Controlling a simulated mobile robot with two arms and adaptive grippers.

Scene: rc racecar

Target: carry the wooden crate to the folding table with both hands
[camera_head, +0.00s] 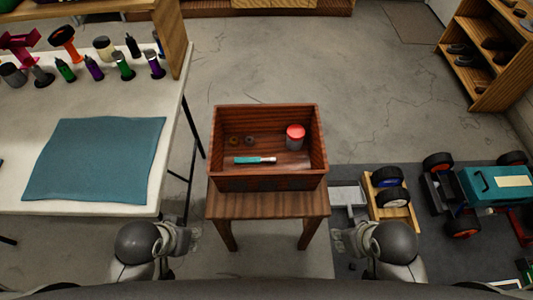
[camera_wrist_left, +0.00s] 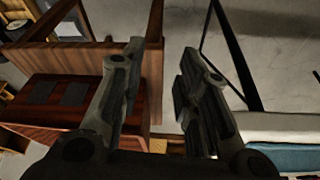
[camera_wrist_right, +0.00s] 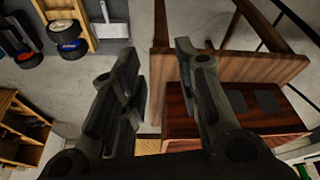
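The wooden crate (camera_head: 267,183) is reddish brown and open-topped. It stands upright on a small wooden stool (camera_head: 267,204). Inside are a red-lidded jar (camera_head: 295,137), a teal-and-white tube (camera_head: 254,160) and two small dark rings (camera_head: 242,140). The white folding table (camera_head: 95,208) is at the left. My left gripper (camera_head: 188,239) is open and empty, near the stool's left front corner. My right gripper (camera_head: 343,240) is open and empty at its right front. The crate's side also shows in the left wrist view (camera_wrist_left: 30,100) and right wrist view (camera_wrist_right: 205,128). I see no grip on it.
A teal mat (camera_head: 95,160) lies on the folding table, with several bottles and tools behind it. A teal racecar (camera_head: 497,190) and a wooden wheel rack (camera_head: 393,200) are on the right on a dark floor mat. A shelf (camera_head: 490,50) stands back right. Floor behind the crate is clear.

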